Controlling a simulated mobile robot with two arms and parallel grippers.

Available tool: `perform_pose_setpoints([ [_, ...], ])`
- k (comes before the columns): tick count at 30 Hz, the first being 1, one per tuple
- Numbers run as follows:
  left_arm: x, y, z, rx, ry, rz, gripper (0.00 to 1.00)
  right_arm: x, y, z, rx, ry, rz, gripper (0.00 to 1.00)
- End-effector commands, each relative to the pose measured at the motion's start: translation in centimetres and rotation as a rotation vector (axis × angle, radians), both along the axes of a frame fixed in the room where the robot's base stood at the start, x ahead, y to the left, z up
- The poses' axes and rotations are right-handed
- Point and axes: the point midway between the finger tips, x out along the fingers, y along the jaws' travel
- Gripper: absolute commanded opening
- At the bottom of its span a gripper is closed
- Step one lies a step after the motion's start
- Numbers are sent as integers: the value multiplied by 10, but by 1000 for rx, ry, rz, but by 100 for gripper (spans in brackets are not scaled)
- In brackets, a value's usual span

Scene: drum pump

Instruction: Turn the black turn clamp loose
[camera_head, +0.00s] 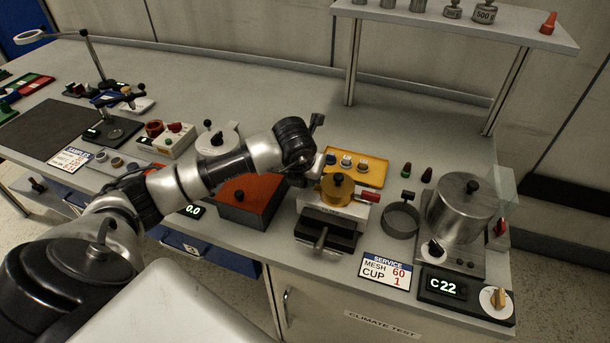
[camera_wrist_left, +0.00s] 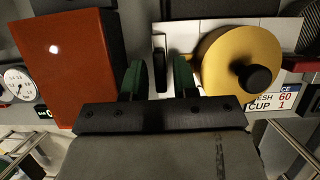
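The black turn clamp (camera_wrist_left: 160,66) shows in the left wrist view as a short upright black bar on the pale pump body, left of the yellow round cover (camera_wrist_left: 225,62). My left gripper (camera_wrist_left: 160,80) has its two green fingers apart, one on each side of the clamp, with a visible gap on both sides. In the head view the yellow cover (camera_head: 338,190) with its black knob sits on the pump. My left wrist hides the clamp there. My right gripper is in neither view.
An orange-topped box (camera_head: 247,201) stands close left of the pump. A yellow tray (camera_head: 372,176) lies behind it. A dark ring (camera_head: 401,219) and a metal pot (camera_head: 460,209) are to the right. A service sign (camera_head: 387,271) lies in front. The back of the bench is clear.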

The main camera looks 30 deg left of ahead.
Motion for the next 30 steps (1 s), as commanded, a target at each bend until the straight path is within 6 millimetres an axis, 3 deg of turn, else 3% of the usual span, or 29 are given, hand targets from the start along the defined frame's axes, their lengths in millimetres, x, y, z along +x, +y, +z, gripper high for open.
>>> perform_pose_setpoints([
  [13,-3,-1,7,1,-2,-3,38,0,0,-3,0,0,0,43],
  [24,-29,-7,71,1,-5,-3,38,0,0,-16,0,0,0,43],
  [30,-38,-10,94,-1,-2,-3,38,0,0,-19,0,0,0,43],
])
